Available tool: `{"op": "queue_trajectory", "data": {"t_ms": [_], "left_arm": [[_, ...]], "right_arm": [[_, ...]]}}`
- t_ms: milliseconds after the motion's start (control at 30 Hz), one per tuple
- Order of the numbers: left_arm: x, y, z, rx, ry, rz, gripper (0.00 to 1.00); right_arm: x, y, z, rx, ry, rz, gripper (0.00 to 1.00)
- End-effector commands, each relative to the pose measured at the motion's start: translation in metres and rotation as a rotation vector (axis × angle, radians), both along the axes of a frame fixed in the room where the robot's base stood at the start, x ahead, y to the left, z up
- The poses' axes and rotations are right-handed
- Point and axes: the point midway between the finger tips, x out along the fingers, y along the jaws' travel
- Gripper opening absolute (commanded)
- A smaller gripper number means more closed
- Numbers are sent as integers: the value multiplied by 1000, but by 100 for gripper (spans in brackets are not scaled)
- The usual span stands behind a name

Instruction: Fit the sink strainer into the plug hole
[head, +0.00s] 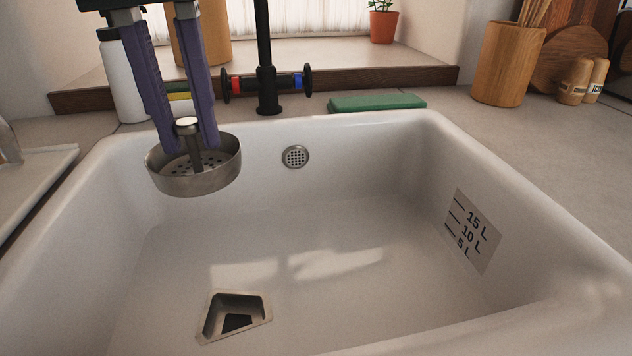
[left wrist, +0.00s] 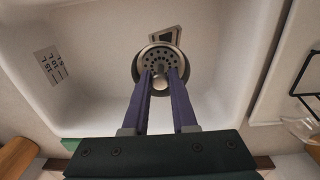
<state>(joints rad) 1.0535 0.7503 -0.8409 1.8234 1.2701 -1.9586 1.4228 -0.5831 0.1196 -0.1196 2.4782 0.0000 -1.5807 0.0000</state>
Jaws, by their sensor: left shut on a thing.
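The sink strainer (head: 194,178) is a round steel cup with a perforated bottom and a central knobbed post. My left gripper (head: 189,140) is shut on its post, with one purple finger on each side. It holds the strainer in the air over the back left of the white sink (head: 330,222), roughly level. The plug hole (head: 238,315) is a metal-rimmed, four-sided recess with a dark opening in the sink floor, nearer the front. In the left wrist view the strainer (left wrist: 160,60) partly covers the plug hole (left wrist: 165,35). My right gripper is not in view.
A round overflow grille (head: 295,156) is in the back wall. Behind the rim stand a black tap (head: 266,80), a green sponge (head: 377,103) and a white bottle (head: 122,80). A wooden utensil pot (head: 507,65) stands back right. The basin is otherwise empty.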

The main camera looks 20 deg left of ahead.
Motion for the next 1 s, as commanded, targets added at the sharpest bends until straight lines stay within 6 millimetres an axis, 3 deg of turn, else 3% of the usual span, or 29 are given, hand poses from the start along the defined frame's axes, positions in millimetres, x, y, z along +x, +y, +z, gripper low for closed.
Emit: {"op": "queue_trajectory", "data": {"t_ms": [33,100,367,700,800,1000], "left_arm": [[0,3,-27,1,2,39,0],[1,7,-41,2,2,85,0],[2,13,-74,7,4,157,0],[1,13,-169,8,5,155,0],[1,13,-187,7,3,155,0],[1,13,-204,6,3,153,0]], "right_arm": [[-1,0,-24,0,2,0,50],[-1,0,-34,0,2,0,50],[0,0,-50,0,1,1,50],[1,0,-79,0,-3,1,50],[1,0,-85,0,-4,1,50],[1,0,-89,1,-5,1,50]]}}
